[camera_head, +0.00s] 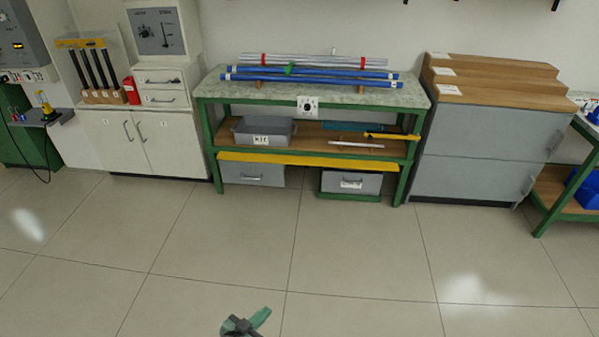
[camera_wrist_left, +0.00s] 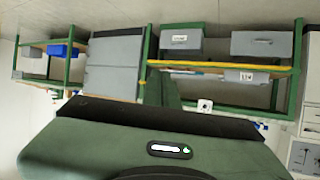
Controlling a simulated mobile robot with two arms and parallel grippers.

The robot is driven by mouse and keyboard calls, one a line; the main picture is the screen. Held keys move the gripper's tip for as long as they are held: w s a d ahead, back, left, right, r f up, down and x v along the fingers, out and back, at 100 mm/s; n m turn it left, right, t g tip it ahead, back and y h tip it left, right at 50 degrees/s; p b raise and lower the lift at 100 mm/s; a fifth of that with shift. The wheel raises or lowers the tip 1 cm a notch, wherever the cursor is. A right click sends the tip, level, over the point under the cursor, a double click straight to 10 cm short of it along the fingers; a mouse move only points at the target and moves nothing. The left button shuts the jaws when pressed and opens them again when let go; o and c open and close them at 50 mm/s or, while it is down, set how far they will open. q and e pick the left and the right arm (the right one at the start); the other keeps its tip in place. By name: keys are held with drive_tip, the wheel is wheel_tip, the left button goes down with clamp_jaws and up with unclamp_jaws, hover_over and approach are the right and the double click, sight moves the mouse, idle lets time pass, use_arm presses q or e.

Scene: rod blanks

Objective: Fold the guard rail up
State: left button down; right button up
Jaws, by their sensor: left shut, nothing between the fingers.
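The yellow guard rail (camera_head: 310,159) runs lengthwise along the front of the green-framed bench, just under the edge of its lower wooden shelf. It hangs low, below the shelf surface. In the left wrist view, which is upside down, the rail (camera_wrist_left: 215,65) shows as a thin yellow strip along the shelf. My left gripper (camera_head: 245,325) is at the bottom edge of the head view, over the floor, far in front of the bench. It is shut and empty. Its green body fills the bottom of the wrist view. My right gripper is not in view.
Blue and silver rods (camera_head: 310,74) lie on the bench top (camera_head: 225,92). A grey bin (camera_head: 263,131) and a yellow-handled tool (camera_head: 390,136) are on the lower shelf. Cabinets flank the bench. The floor (camera_head: 220,240) in front is clear.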

use_arm(q)
drive_tip(key=s+a+f+n+g+y, duration=0.2)
drive_tip(key=s+a+f+g+y, duration=0.15)
drive_tip(key=s+f, duration=0.6)
drive_tip(key=s+a+f+n+g+y, duration=0.15)
drive_tip(key=s+a+f, duration=0.45)
drive_tip(key=s, duration=0.6)
drive_tip(key=s+f+g, duration=0.2)
drive_tip(key=s+f, duration=0.1)
drive_tip(key=s, duration=0.7)
drive_tip(key=s+f+g+y, duration=0.1)
drive_tip(key=s+f+g, duration=0.2)
drive_tip(key=s, duration=0.7)
drive_tip(key=shift+s+a, duration=0.3)
drive_tip(key=shift+s, duration=0.05)
